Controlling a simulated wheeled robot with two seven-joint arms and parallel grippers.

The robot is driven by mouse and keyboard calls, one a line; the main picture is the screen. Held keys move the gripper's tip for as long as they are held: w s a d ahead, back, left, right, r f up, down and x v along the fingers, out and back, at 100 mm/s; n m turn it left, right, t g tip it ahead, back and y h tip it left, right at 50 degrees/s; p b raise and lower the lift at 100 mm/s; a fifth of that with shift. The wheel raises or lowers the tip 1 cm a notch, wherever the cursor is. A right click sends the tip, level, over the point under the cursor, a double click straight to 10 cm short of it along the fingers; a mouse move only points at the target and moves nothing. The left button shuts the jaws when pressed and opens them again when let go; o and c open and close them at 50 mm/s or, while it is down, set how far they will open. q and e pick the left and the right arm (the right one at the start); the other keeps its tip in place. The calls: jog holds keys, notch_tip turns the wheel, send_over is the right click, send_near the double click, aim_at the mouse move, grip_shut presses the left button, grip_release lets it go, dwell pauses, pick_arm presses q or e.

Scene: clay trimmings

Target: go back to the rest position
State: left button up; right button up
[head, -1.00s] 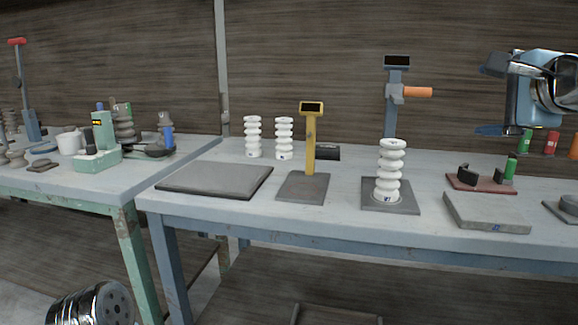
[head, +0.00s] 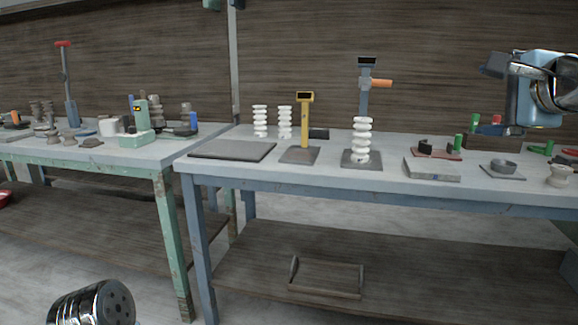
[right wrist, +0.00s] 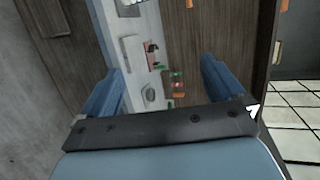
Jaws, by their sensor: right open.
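My right gripper (head: 492,97) is at the upper right of the head view, in the air in front of the back wall and above the right end of the blue-grey bench (head: 330,188). Its two blue fingers are spread, with nothing between them; they also show apart in the right wrist view (right wrist: 162,88). Of my left arm only a shiny rounded link shows at the lower left; the left gripper is out of view. A white ribbed insulator (head: 362,140) stands upright on the plate of the grey stand with an orange handle (head: 367,82).
Two white insulators (head: 285,122) stand behind a yellow display post (head: 305,122) and a dark flat slab (head: 232,150). A green-edged bench (head: 100,158) with tools stands at left. A tray (head: 325,277) lies on the lower shelf. Floor shows between the benches.

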jog(key=w+a+f+n+g+y, duration=0.15)
jog(key=w+f, duration=0.45)
jog(key=f, duration=0.6)
jog(key=w+a+f+n+g+y, duration=0.1)
jog(key=w+a+f+n+g, duration=0.15)
jog(key=w+f, duration=0.65)
jog(key=s+a+f+n+g, duration=0.1)
jog(key=a+f+n, duration=0.15)
jog(key=f, duration=1.05)
jog(key=s+a+f+n+g, duration=0.15)
jog(key=a+f, duration=0.25)
jog(key=f, duration=1)
jog(key=s+a+f+n+g+y, duration=0.1)
jog(key=s+a+f+n, duration=0.2)
jog(key=f, duration=0.4)
jog(key=s+a+f+g, duration=0.2)
jog(key=s+f, duration=0.3)
jog(key=f, duration=0.2)
jog(key=s+a+f+n+g+y, duration=0.1)
jog(key=s+a+f+n, duration=0.2)
jog(key=f, duration=0.4)
jog(key=s+a+f+n+g, duration=0.1)
jog(key=s+f+g, duration=0.1)
jog(key=s+f, duration=0.3)
jog(key=s+a+f+n+g, duration=0.1)
jog(key=s+f, duration=0.4)
jog(key=s, duration=0.9)
jog(key=shift+s+a+f+n+g, duration=0.2)
jog(key=shift+s+a+n+g, duration=0.15)
jog(key=shift+a+n, duration=0.25)
